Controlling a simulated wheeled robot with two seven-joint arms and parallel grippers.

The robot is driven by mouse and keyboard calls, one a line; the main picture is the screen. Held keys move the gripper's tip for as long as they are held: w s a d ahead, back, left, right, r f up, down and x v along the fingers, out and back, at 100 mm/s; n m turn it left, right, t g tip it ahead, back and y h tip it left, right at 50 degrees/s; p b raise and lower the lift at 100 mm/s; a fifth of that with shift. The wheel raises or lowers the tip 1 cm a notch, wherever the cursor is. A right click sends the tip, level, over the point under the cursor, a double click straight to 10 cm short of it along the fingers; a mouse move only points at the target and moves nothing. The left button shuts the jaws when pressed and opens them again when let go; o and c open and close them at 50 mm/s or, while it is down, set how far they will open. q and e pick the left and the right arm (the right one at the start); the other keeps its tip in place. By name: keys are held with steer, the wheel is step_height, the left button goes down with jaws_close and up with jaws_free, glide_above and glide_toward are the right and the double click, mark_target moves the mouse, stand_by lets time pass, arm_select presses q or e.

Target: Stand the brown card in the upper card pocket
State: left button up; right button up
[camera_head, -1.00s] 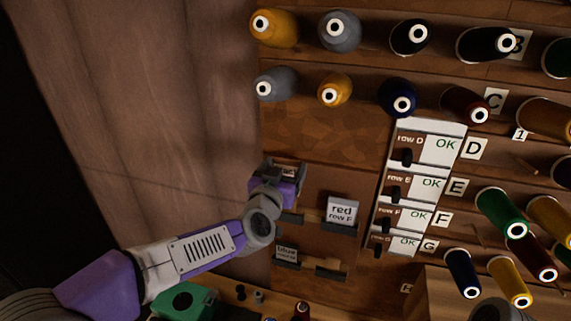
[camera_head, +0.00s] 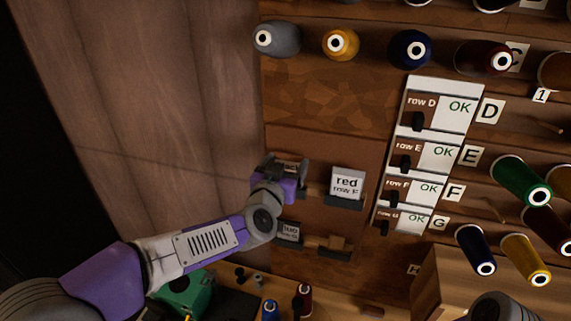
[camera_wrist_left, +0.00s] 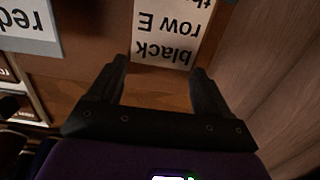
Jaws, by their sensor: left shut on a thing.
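My left gripper (camera_head: 290,172) is at the wall panel, left of the white "red row F" card (camera_head: 347,183). In the left wrist view its fingers (camera_wrist_left: 160,72) are on either side of a pale card reading "black row E" (camera_wrist_left: 168,30), with a brown strip along its near edge. The gripper is shut on this card, whose text is upside down there. I see no card reading "brown". My right gripper is not in view.
A white "OK" panel (camera_head: 444,88) and thread spools fill the right. Bare wood wall (camera_head: 180,100) lies left.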

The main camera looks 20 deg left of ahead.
arm_select(q)
steer(key=shift+f, duration=0.15)
stand_by(0.6)
steer(key=shift+f, duration=0.15)
steer(key=o, duration=0.7)
steer(key=shift+s+a+r, duration=0.1)
steer(key=shift+s, duration=1.8)
steer(key=shift+s+r, duration=0.1)
steer(key=shift+s, duration=1.75)
